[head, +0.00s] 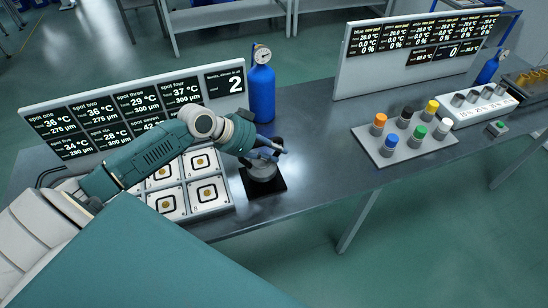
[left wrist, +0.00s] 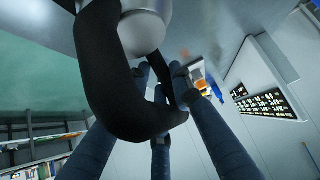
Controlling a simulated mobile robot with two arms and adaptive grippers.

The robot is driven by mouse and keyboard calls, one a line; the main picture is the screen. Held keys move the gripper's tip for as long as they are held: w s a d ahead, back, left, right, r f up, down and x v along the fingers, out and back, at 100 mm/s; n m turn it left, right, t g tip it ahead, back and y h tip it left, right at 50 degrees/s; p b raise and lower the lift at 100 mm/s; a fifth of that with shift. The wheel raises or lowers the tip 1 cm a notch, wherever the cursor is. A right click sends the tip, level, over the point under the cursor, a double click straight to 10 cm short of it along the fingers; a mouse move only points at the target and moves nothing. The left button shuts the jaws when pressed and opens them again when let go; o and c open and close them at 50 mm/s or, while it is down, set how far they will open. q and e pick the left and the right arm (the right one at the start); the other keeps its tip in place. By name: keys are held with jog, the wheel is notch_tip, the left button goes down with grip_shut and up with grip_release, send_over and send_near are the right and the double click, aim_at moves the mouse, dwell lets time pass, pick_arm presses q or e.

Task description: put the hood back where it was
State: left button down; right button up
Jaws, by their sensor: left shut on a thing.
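The hood, a grey rounded body (head: 262,171) with what looks like a black curved handle, is at a black square pad (head: 274,190) on the bench; its handle fills the middle of the left wrist view (left wrist: 125,95). My left gripper (head: 272,153) is above the hood, shut on its handle, with its blue fingers (left wrist: 162,100) around the black loop. I cannot tell whether the hood rests on the pad or hangs just above it. My gripper partly hides the hood. My right gripper is not in view.
White spot tiles (head: 207,193) and a readout panel (head: 85,125) lie left of the pad. A blue gas cylinder (head: 262,93) stands behind it. A tray with coloured-cap bottles (head: 394,153) is to the right. Bare bench lies between pad and tray.

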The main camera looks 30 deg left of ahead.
pick_arm(q)
notch_tip(320, 180, down, 3)
jog(key=shift+f, duration=0.3)
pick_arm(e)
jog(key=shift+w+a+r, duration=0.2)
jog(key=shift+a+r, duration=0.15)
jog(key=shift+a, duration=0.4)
pick_arm(q)
jog(key=shift+f, duration=0.15)
jog(key=c, duration=1.5)
grip_release()
jog(key=shift+s, duration=0.1)
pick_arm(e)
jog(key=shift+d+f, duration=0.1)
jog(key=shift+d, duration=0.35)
